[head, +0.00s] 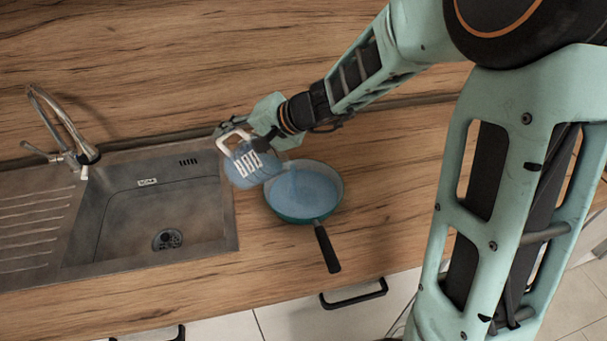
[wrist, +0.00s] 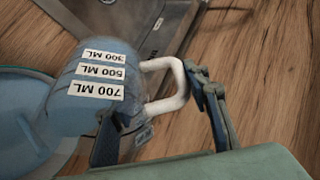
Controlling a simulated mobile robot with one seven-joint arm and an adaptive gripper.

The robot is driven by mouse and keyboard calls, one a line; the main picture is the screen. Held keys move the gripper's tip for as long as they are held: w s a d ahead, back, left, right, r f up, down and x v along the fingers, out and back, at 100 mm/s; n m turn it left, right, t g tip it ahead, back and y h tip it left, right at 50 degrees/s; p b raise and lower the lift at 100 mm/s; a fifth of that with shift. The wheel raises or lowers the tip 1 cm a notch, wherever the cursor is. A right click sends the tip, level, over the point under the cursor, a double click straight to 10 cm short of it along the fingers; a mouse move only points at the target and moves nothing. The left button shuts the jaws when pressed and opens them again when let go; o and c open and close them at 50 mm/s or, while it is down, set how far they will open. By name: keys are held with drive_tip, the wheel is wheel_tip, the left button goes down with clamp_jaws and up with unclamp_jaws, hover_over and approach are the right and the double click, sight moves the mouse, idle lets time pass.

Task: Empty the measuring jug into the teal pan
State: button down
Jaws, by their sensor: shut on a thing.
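The clear measuring jug (head: 244,166) has white volume labels and a white handle, and it holds blue liquid. My gripper (head: 243,137) is shut on its handle. The jug is tipped, its mouth over the left side of the teal pan (head: 289,217). A faint blue stream seems to fall from the lip into the pan. Blue liquid (head: 314,188) covers the pan's floor. In the wrist view the jug (wrist: 75,100) shows labels of 300, 500 and 700 ML, and the pan's edge is at the left. How much liquid is left in the jug is hard to tell.
A steel sink (head: 150,215) with a tap (head: 70,135) lies to the left of the pan. The pan's black handle (head: 327,248) points toward the counter's front edge. The wooden counter right of the pan is clear, and a wooden splashback (head: 200,60) rises behind.

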drive_tip(key=shift+d+r+y, duration=0.85)
drive_tip(key=shift+r+y, duration=0.15)
drive_tip(key=shift+r, duration=0.15)
idle(0.4)
drive_tip(key=shift+d+r+m+y+p, duration=0.3)
drive_tip(key=shift+d, duration=0.05)
